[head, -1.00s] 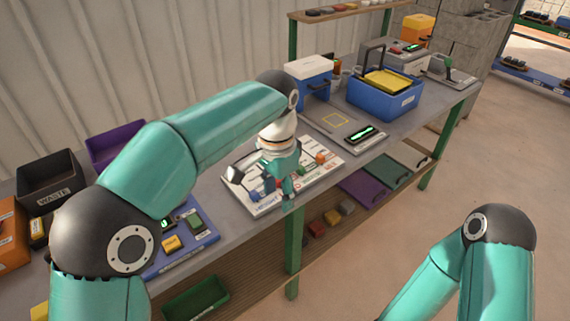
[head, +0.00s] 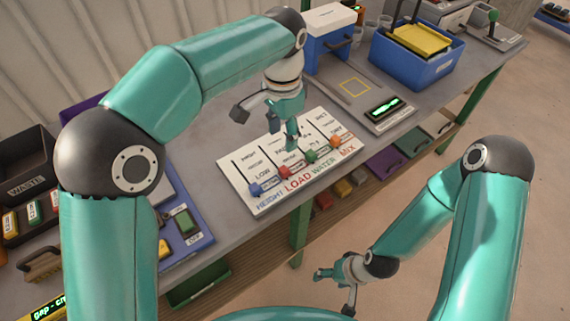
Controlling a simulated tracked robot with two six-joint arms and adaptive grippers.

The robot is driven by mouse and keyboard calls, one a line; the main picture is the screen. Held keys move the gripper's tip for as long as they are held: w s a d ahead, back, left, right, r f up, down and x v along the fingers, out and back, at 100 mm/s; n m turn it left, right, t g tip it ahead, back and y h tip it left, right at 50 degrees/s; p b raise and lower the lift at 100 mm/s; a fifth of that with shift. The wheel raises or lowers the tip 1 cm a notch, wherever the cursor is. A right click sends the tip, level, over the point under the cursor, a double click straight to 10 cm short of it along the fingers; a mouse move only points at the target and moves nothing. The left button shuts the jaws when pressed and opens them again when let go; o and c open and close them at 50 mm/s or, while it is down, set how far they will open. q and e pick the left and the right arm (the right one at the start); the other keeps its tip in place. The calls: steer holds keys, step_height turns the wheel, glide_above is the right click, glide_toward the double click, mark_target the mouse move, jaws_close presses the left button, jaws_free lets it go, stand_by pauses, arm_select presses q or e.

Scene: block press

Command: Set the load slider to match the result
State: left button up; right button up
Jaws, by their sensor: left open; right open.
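The white slider board (head: 245,162) lies on the grey bench, with columns labelled HEIGHT, LOAD, WATER and MIX. The load slider's red knob (head: 284,172) sits near the front end of its slot, by a small label too small to read. The blue height knob (head: 254,190), green water knob (head: 310,156) and orange mix knob (head: 334,141) are also near their front ends. My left gripper (head: 266,130) is open above the board, one finger hanging over the area behind the red knob. My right gripper (head: 335,292) is open and empty, low in front of the bench.
A scale-like panel with a lit display (head: 384,106) is right of the board. A blue bin with a yellow tray (head: 415,65) stands behind it. A blue panel with buttons (head: 195,235) and a black WASTE bin (head: 30,180) are at left. Shelves with coloured pieces are below.

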mark_target(283, 168)
arm_select(q)
step_height(283, 168, down, 13)
steer(key=shift+s+r+p, duration=0.1)
steer(key=shift+r+p, duration=0.05)
steer(key=shift+p, duration=0.2)
jaws_close()
stand_by(0.3)
